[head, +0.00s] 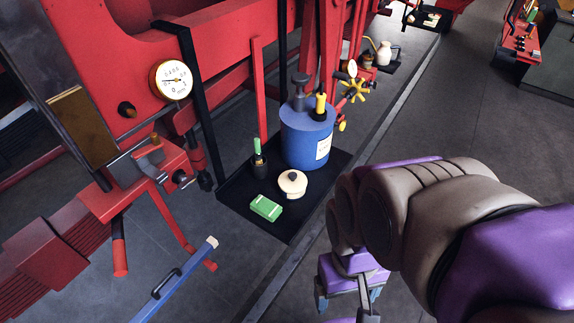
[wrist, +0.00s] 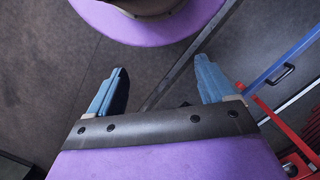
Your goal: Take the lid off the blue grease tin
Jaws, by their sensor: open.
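The blue grease tin (head: 304,148) stands upright on a black tray (head: 240,195) in the head view. Its flat blue top carries a dark grey knob-like post (head: 299,88), and a yellow-handled tool (head: 321,104) stands at its right side. I cannot tell where the lid's edge meets the body. My gripper (wrist: 161,64) is open and empty in the wrist view, with its two blue fingers apart over bare floor. In the head view it hangs at the bottom, right of and nearer than the tray, clear of the tin and partly hidden by my arm.
On the tray are a cream round pot (head: 292,183) with a dark knob, a green box (head: 265,207) and a green-handled tool in a dark holder (head: 260,167). Red machinery with a gauge (head: 174,80) rises behind. A blue bar (head: 175,281) lies front left.

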